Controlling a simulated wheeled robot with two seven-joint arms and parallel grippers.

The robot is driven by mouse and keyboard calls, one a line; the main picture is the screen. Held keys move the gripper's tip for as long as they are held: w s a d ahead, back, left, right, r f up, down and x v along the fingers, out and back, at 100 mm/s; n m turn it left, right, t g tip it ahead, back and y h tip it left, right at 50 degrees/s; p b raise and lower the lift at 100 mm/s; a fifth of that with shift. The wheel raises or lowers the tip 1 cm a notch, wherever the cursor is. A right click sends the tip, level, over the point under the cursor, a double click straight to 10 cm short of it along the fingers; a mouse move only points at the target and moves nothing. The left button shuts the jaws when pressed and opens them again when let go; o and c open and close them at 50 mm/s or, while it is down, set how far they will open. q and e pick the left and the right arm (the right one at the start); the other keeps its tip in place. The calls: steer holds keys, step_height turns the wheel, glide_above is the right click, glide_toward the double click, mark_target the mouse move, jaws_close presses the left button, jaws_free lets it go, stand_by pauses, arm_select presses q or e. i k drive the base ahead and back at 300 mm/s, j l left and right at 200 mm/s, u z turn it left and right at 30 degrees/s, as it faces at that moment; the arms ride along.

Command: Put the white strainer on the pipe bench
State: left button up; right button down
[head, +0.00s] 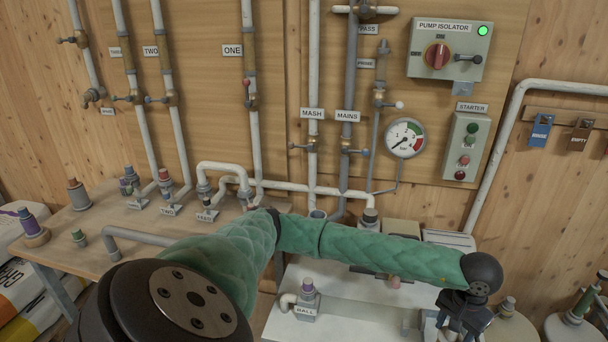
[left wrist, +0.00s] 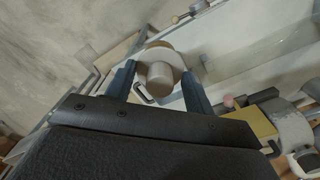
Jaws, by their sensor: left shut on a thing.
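My left arm reaches across the head view to the right, and my left gripper (head: 462,318) is at the lower right, over the right end of the white trough. In the left wrist view the left gripper (left wrist: 158,88) is shut on a whitish round piece with a wider flange, apparently the white strainer (left wrist: 159,76). The strainer is mostly hidden by the gripper in the head view. The wooden bench with pipes (head: 75,250), apparently the pipe bench, is at the left of the head view, away from the gripper. My right gripper is not in view.
Pipe stubs with coloured tops, such as a red-topped one (head: 165,180), and labelled fittings stand on the bench. The white trough (head: 345,318) bears a BALL label (head: 305,311). Upright pipes and a gauge (head: 405,138) line the wall. Sacks (head: 30,290) lie at the lower left.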

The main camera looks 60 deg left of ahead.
mark_target(143, 229)
steer(key=k+j+z, duration=0.1)
steer(key=k, duration=0.45)
steer(key=k+u, duration=0.1)
steer(key=u, duration=0.3)
steer(key=j+u, duration=0.15)
steer(key=u, duration=0.3)
steer(key=k+j+u, duration=0.1)
steer(key=u, duration=0.3)
steer(key=j+u, duration=0.15)
steer(key=u, duration=0.3)
steer(key=k+j, duration=0.05)
